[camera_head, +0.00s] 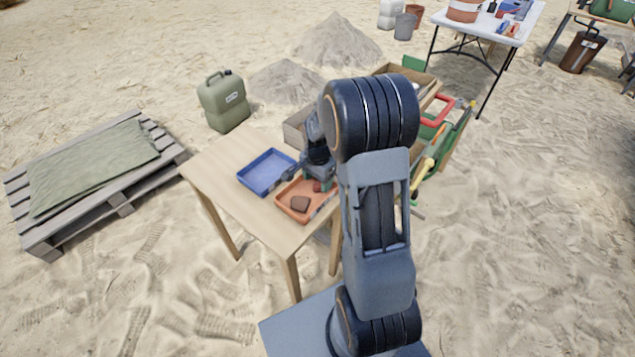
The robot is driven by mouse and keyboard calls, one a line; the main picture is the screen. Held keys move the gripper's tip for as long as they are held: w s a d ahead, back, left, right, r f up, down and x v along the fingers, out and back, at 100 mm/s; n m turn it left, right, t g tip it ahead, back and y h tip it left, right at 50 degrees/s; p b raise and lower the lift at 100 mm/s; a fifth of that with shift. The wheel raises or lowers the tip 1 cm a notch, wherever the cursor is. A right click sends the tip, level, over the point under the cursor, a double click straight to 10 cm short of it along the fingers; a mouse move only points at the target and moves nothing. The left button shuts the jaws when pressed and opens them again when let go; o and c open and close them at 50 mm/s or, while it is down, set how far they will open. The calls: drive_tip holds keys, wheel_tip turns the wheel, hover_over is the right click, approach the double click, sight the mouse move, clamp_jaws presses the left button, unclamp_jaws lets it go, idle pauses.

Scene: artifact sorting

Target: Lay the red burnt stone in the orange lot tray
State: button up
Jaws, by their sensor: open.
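The orange lot tray (281,206) sits on the wooden table, just right of the blue tray. A brownish-red stone (299,204) lies in the front part of the orange tray. A smaller dark red piece (317,186) shows farther back in it, close under my gripper. I cannot tell for certain which of the two is the red burnt stone. My gripper (303,187) is over the orange tray, pointing down, with its fingers spread. I see nothing held between them. My arm hides the right part of the tray and table.
A blue tray (250,184) stands left of the orange one and looks empty. A grey box (294,134) is at the table's back. A tool rack (441,150) stands right of my arm. The table's front left (222,172) is clear.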

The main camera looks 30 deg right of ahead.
sight(318, 184)
wheel_tip(318, 184, up, 10)
drive_tip(key=s+a+r+n+t, duration=0.1)
drive_tip(key=s+a+r+n, duration=0.1)
drive_tip(key=s+a+n, duration=0.3)
drive_tip(key=s+a+r+n+t, duration=0.2)
drive_tip(key=s+a+r+n, duration=0.1)
drive_tip(key=s+n, duration=0.5)
drive_tip(key=s+a, duration=0.1)
drive_tip(key=s, duration=0.1)
drive_tip(key=shift+s+a+r+n+p, duration=0.3)
drive_tip(key=shift+s+a+r+p, duration=0.05)
drive_tip(key=shift+s+p, duration=0.05)
